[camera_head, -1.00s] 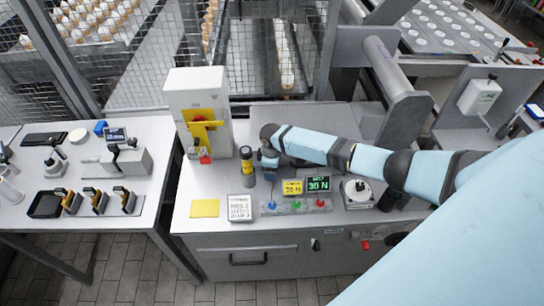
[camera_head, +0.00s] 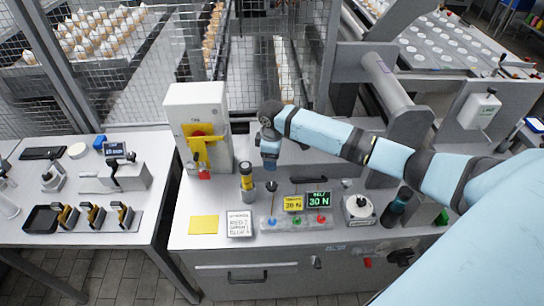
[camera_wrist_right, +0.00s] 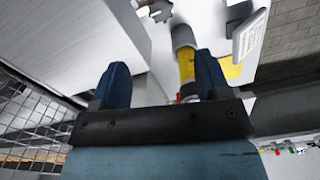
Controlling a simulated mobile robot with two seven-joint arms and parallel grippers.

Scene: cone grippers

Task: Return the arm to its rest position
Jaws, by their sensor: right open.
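My right arm (camera_head: 330,136), light blue with dark joint bands, reaches in from the right over the grey workbench (camera_head: 210,268). My right gripper (camera_head: 269,160) is over the back of the bench, right of the white box with the yellow switch plate (camera_head: 197,118). In the right wrist view my right gripper (camera_wrist_right: 162,80) shows two blue fingers apart with nothing between them. A yellow and grey cylinder (camera_head: 247,181) stands on the bench left of the gripper; it also shows in the wrist view (camera_wrist_right: 184,54) by the right-hand finger. My left gripper is not in view.
Below the gripper are a coloured button strip (camera_head: 291,222), yellow display (camera_head: 293,203), green display (camera_head: 318,199) and round device (camera_head: 359,208). A side table (camera_head: 75,235) with tools stands left. Wire mesh (camera_head: 125,75) and a grey frame (camera_head: 385,85) stand behind.

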